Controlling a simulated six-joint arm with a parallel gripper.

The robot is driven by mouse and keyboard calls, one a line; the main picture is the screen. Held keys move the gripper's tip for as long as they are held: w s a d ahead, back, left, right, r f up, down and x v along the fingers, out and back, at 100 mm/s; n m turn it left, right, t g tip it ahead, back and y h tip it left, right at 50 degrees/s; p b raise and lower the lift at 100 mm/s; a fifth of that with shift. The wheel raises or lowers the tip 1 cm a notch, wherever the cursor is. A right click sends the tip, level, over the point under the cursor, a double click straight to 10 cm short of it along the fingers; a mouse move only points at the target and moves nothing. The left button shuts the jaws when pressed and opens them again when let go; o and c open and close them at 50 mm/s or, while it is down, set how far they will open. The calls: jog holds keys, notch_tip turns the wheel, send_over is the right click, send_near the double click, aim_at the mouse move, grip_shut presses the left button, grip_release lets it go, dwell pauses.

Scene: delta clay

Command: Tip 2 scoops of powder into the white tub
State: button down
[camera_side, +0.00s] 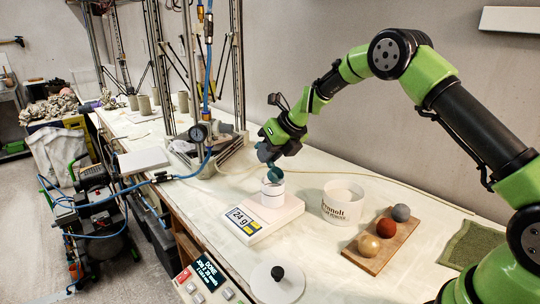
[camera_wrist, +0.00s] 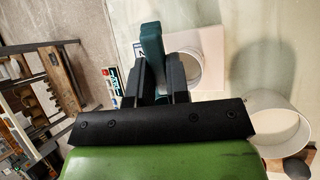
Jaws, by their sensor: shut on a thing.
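The white tub (camera_side: 272,195) stands on a white scale (camera_side: 286,217), whose display reads about 24 g. My gripper (camera_side: 270,154) is shut on a teal scoop (camera_side: 274,172) just above the tub. The scoop looks tilted over the tub's mouth; I cannot tell whether it touches the rim or holds powder. In the wrist view the scoop (camera_wrist: 152,45) is between the fingers, and the tub (camera_wrist: 187,70) is partly hidden behind them. A larger white labelled container (camera_side: 343,204), with pale contents, stands right of the scale.
A wooden board (camera_side: 373,263) with gold, red and grey balls lies at the right front, near a green cloth (camera_side: 474,246). A white lid (camera_side: 262,286) with a black knob and a control box (camera_side: 210,280) are at the front. A metal frame stands behind left.

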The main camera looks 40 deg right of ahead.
jog(key=shift+w+d+r+h, duration=0.15)
jog(key=shift+w+r+h, duration=0.45)
jog(key=shift+r+h, duration=0.25)
jog(key=shift+w+d+r+m+g+h, duration=0.2)
jog(key=shift+w+r+m+g+h, duration=0.1)
jog(key=shift+w+r+g+h, duration=0.4)
jog(key=shift+s+r, duration=0.1)
jog(key=shift+r, duration=1.6)
